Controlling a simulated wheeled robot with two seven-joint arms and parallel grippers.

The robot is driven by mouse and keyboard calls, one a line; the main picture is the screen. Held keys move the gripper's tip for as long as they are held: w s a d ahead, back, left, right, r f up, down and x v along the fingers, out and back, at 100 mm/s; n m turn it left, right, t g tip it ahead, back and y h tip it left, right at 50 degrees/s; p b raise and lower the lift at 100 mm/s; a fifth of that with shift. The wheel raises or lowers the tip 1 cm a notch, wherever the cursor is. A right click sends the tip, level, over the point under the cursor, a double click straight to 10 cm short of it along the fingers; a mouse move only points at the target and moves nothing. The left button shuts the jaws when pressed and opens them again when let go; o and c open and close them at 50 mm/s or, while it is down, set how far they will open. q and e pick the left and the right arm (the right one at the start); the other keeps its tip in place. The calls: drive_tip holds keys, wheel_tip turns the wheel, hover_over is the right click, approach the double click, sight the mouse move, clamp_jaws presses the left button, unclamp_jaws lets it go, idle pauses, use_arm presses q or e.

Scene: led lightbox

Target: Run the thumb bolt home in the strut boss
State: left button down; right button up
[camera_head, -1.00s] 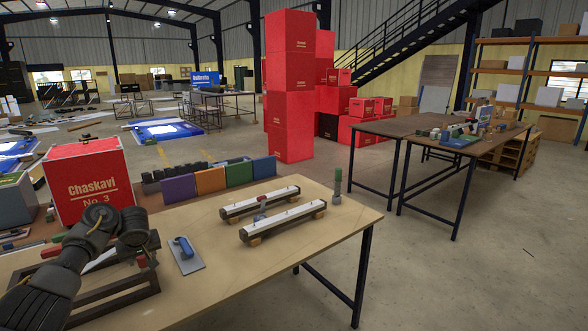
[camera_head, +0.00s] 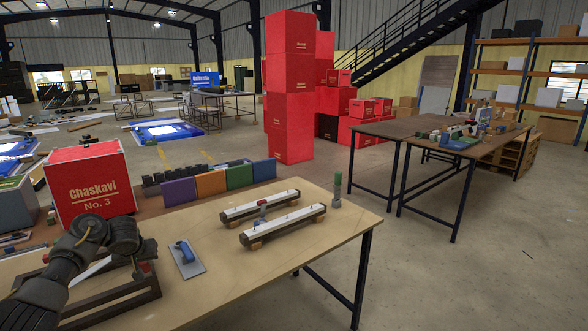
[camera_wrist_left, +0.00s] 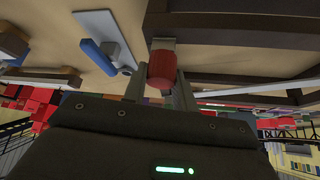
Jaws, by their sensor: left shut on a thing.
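The thumb bolt has a red round head (camera_wrist_left: 162,68) and shows in the left wrist view between my left gripper's fingers (camera_wrist_left: 160,82). A short pale grey piece (camera_wrist_left: 163,44) lies beyond the head, against a dark bar (camera_wrist_left: 220,78). In the head view my left gripper (camera_head: 140,268) is over the right side of a dark rectangular frame (camera_head: 112,302) on the table, with a bit of red beside it. The fingers are shut on the red head. The bolt's thread and the boss hole are hidden, so I cannot tell how deep it sits. My right gripper is not in view.
A grey plate with a blue handle (camera_head: 187,256) lies right of the frame. Two white-topped bars (camera_head: 283,224) lie farther right on the table (camera_head: 220,293). A red Chaskavi box (camera_head: 90,180) and several coloured panels stand behind. The table's front right is clear.

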use_arm(q)
drive_tip(key=shift+m+h, duration=0.3)
drive_tip(key=shift+m, duration=0.2)
drive_tip(key=c, duration=1)
unclamp_jaws()
drive_tip(key=shift+c, duration=0.2)
